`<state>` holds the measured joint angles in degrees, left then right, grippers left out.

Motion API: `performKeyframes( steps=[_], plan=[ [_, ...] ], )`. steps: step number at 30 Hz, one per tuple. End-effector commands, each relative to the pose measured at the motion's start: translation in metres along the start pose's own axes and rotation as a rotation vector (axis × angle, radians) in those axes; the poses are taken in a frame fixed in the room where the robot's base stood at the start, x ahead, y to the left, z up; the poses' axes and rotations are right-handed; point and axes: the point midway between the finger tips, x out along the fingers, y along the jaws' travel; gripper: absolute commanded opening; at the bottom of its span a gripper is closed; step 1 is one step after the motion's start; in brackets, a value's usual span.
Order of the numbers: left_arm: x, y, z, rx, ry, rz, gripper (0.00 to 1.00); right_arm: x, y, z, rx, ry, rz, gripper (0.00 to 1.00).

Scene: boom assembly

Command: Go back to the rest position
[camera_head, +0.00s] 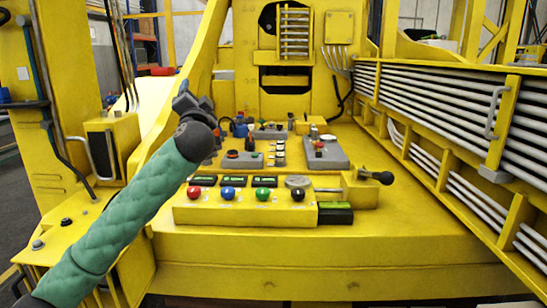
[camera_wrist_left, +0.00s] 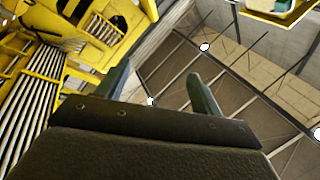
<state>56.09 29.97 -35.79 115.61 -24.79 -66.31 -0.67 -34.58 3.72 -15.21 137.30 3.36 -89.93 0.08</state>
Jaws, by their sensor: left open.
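My left arm, in a green sleeve, comes in from the lower left of the head view. Its dark left gripper (camera_head: 188,100) is raised in front of the yellow machine, left of the control panel. In the left wrist view the two fingers of the left gripper (camera_wrist_left: 160,90) stand apart with nothing between them. That view looks up past the machine to the ceiling. My right gripper is in neither view.
A yellow control box (camera_head: 245,208) with red, blue, green and black knobs stands on the yellow deck (camera_head: 330,250). A black-knobbed lever (camera_head: 376,177) sits at its right. Grey pipes (camera_head: 455,115) run along the right side. The deck's front is clear.

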Motion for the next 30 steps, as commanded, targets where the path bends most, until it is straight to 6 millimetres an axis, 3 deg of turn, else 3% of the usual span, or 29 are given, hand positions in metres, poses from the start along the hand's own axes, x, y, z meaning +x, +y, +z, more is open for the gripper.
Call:
performKeyframes(
  steps=[1, 6, 15, 21, 30],
  plan=[
    [-0.014, 0.018, 0.011, -0.040, -0.048, 0.056, 0.66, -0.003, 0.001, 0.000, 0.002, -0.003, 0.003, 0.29],
    [-0.062, 0.070, 0.048, -0.145, -0.199, 0.227, 0.66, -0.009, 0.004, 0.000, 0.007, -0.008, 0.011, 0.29],
    [-0.154, 0.147, 0.099, -0.270, -0.404, 0.496, 0.66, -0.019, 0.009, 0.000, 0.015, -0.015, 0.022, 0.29],
    [-0.217, 0.186, 0.126, -0.335, -0.503, 0.647, 0.66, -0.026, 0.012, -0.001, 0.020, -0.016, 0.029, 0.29],
    [-0.307, 0.229, 0.158, -0.435, -0.611, 0.817, 0.66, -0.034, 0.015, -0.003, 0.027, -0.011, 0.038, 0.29]
  ],
)
